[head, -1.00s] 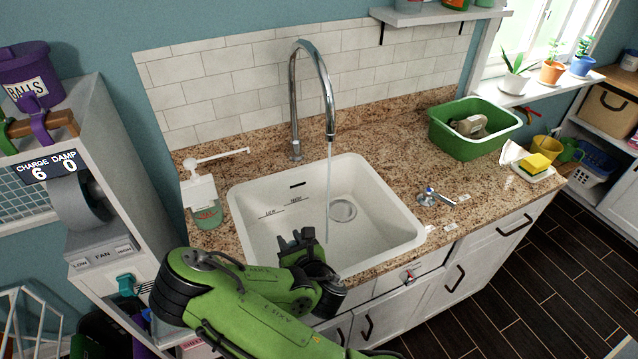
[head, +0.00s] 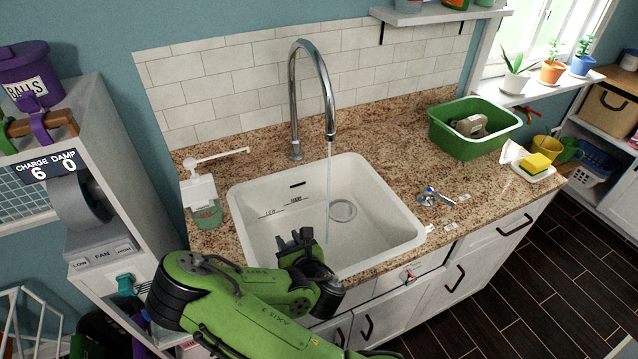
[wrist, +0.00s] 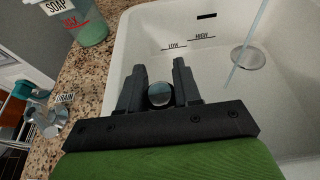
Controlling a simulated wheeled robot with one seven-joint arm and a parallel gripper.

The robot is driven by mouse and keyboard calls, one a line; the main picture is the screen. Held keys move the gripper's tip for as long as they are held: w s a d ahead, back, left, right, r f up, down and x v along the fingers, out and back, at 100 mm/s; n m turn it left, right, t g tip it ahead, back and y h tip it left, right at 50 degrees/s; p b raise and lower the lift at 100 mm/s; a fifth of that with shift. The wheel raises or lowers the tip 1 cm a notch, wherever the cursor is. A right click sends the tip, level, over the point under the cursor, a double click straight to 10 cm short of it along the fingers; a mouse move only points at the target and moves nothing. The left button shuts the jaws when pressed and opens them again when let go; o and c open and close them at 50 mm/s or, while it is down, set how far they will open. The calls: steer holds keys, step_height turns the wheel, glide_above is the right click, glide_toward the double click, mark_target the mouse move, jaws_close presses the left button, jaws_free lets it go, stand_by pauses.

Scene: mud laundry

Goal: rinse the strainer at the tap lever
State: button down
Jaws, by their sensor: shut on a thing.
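My gripper (head: 297,240) is over the front part of the white sink (head: 262,197). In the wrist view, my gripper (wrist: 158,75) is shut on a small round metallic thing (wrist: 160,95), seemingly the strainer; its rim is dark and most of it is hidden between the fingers. In the head view the held thing cannot be made out. The tap lever (head: 436,198), chrome with a blue mark, sits on the counter right of the sink. A water stream (head: 328,190) falls from the tall chrome tap (head: 328,105), to the right of my gripper and apart from it in the wrist view.
The drain (head: 342,211) lies on the sink floor. A soap dispenser (head: 203,205) stands left of the sink. A green tub (head: 466,150) and a yellow sponge (head: 537,163) are on the right of the counter. A drain knob (wrist: 45,118) shows left in the wrist view.

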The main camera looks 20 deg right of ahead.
steer(key=shift+d, duration=0.45)
steer(key=shift+a, duration=0.1)
steer(key=shift+a, duration=0.6)
steer(key=shift+r, duration=0.1)
stand_by(1.3)
step_height(320, 180, up, 7)
steer(key=p, duration=0.7)
step_height(320, 180, down, 11)
steer(key=b, duration=0.7)
steer(key=shift+b, duration=0.3)
